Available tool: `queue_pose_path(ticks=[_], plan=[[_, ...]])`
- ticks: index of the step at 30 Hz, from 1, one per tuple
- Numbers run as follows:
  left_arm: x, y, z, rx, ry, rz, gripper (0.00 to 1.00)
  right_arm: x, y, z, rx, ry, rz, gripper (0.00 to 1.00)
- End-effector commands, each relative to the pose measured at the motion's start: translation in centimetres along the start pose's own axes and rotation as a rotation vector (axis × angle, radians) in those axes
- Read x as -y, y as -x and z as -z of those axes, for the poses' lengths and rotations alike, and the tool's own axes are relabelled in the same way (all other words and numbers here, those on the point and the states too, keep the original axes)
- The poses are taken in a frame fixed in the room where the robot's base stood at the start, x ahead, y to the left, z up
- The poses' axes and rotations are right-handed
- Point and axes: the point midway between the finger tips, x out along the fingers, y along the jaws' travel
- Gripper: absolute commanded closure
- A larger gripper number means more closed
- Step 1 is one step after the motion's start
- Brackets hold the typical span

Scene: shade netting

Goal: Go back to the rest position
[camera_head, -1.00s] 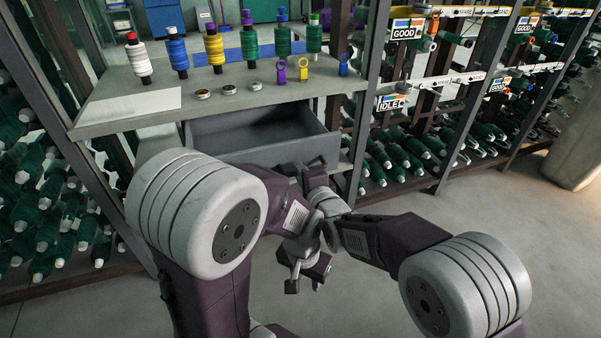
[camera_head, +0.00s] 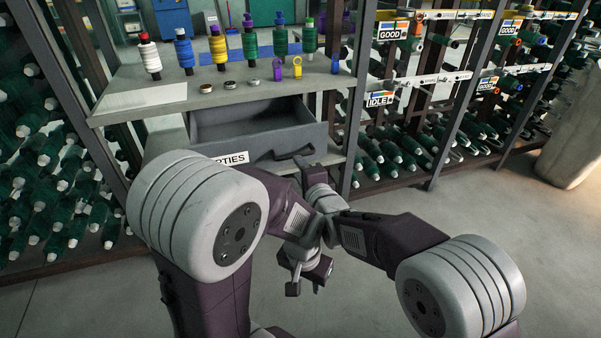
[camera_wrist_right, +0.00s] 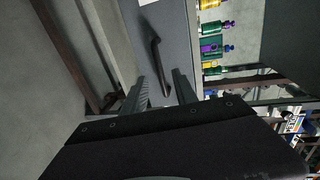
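My right gripper (camera_head: 318,178) is at the front of the grey drawer (camera_head: 310,133), just below its dark handle (camera_head: 295,153) in the head view. In the right wrist view its fingers (camera_wrist_right: 160,92) are apart, and the handle (camera_wrist_right: 153,45) lies ahead of them, its near end close to the gap. Nothing is held there. My left gripper (camera_head: 306,285) hangs low over the floor, its fingers spread and apparently empty. Both forearms meet near the middle of the view, with the left elbow covering part of the drawer's label.
The drawer stands pulled out under a grey shelf (camera_head: 140,95) bearing several thread spools, small discs and yellow and purple pieces. Bobbin racks (camera_head: 50,190) stand at left and right (camera_head: 400,150). Grey floor (camera_head: 470,205) is open at lower right.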

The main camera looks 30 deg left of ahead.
Motion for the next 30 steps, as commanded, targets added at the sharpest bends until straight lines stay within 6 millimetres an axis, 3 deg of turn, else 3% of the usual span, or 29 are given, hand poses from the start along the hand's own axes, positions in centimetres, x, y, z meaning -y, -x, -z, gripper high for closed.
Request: queue_pose_path(ticks=[14, 17, 20, 22, 24, 26, 27, 30], plan=[[0.0, 0.0, 0.0, 0.000, 0.000, 0.000, 0.64, 0.0, -0.1, 0.0, -0.001, 0.000, -0.001, 0.66], [0.0, 0.0, 0.0, 0.000, 0.000, 0.000, 0.64, 0.1, -0.1, 1.4, -0.022, -0.004, 0.000, 0.66], [0.0, 0.1, 0.0, 0.000, 0.000, 0.000, 0.64, 2.3, 0.6, 6.6, -0.102, -0.021, 0.036, 0.66], [0.0, 0.1, 0.0, 0.000, 0.000, 0.000, 0.64, 4.4, 2.4, 12.3, -0.191, -0.037, 0.068, 0.66], [0.0, 0.0, 0.0, 0.000, 0.000, 0.000, 0.64, 5.2, 5.5, 18.4, -0.294, -0.053, 0.070, 0.66], [0.0, 0.0, 0.0, 0.000, 0.000, 0.000, 0.64, 4.6, 8.7, 23.0, -0.378, -0.063, 0.033, 0.66], [0.0, 0.0, 0.0, 0.000, 0.000, 0.000, 0.64, 3.5, 11.1, 25.8, -0.432, -0.053, -0.016, 0.66], [0.0, 0.0, 0.0, 0.000, 0.000, 0.000, 0.64, -0.8, 17.9, 30.8, -0.537, 0.010, -0.202, 0.66]])
